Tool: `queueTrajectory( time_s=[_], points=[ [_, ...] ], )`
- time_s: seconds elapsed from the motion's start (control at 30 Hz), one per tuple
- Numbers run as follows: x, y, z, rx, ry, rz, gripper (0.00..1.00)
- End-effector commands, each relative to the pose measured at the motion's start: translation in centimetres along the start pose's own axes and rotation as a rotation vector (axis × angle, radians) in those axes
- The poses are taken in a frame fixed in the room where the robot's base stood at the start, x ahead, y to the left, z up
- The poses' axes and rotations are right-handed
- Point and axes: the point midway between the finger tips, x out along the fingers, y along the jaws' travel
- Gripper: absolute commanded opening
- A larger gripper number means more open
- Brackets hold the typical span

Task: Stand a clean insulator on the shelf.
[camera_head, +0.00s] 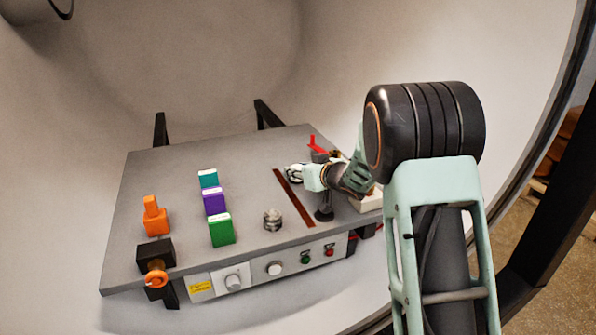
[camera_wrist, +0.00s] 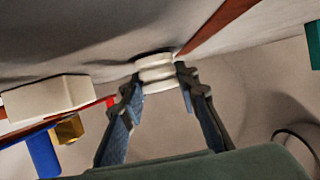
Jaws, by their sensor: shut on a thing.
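My gripper (camera_head: 300,174) is shut on a white ribbed insulator (camera_wrist: 157,74), its fingers on either side of it in the wrist view. In the head view the held insulator (camera_head: 293,172) is small and partly covered by the fingers, beside the far end of the brown strip. It is close to the grey shelf (camera_head: 180,170); I cannot tell whether it touches. A second, greyish ribbed insulator (camera_head: 272,220) stands near the shelf's front edge, left of the strip, apart from my gripper.
The brown strip (camera_head: 293,197) crosses the shelf. Teal (camera_head: 208,178), purple (camera_head: 214,202) and green (camera_head: 221,230) blocks stand left. An orange object (camera_head: 155,216) is farther left. A white block (camera_head: 367,201), a black post (camera_head: 324,213) and a red piece (camera_head: 318,143) are right.

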Motion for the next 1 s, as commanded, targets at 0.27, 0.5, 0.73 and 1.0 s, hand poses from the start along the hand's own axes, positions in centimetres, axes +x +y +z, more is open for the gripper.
queueTrajectory(
  time_s=[0.27,0.5,0.73,1.0],
  points=[
    [0.1,0.0,0.3,0.001,0.000,0.000,0.43],
    [0.1,0.0,0.3,0.000,0.000,0.000,0.46],
    [-1.0,0.1,-0.2,0.000,0.001,0.001,0.46],
    [-6.4,0.1,-0.3,0.003,0.001,0.002,0.46]
  ],
)
